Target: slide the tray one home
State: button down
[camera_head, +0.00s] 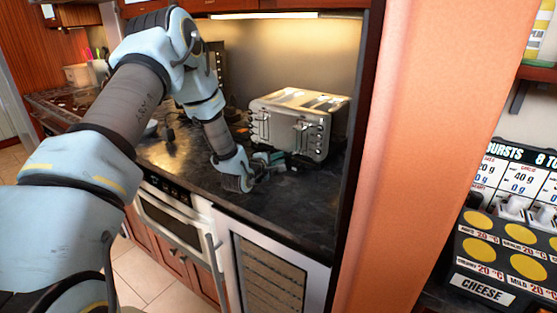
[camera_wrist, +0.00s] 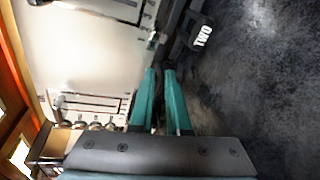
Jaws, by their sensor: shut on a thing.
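The silver toaster (camera_head: 300,122) stands on the dark counter, and its pale metal side fills the left of the wrist view (camera_wrist: 85,55). My gripper (camera_head: 268,160) is low at the foot of the toaster's front. In the wrist view, its teal fingers (camera_wrist: 160,75) are close together on a thin dark piece at the toaster's base. This seems to be tray one, but no label shows on it and the fingers hide most of it. A black tab marked TWO (camera_wrist: 197,38), on tray two, sticks out just beyond and to the right of the fingertips.
The dark counter (camera_head: 290,205) is bare in front of the toaster. A wooden side panel (camera_head: 358,120) closes in the toaster's right. An oven (camera_head: 170,225) and a glass-fronted unit (camera_head: 270,270) are below the counter. A cheese dispenser (camera_head: 505,245) stands far right.

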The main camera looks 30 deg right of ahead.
aim_at(286, 154)
jog(key=shift+s+f, duration=0.1)
jog(key=shift+f, duration=0.1)
jog(key=shift+d+f+b, duration=0.1)
jog(key=shift+d+b, duration=0.15)
jog(key=shift+b, duration=0.15)
jog(key=b+x, duration=0.1)
jog(key=x, duration=0.1)
jog(key=r+b+x, duration=0.1)
jog(key=b+x, duration=0.1)
jog(key=shift+d+f, duration=0.1)
jog(key=shift+d, duration=0.35)
jog(key=shift+w+d+b, duration=0.25)
jog(key=shift+w+b, duration=0.05)
jog(key=shift+r, duration=0.2)
jog(key=c, duration=1.2)
grip_release()
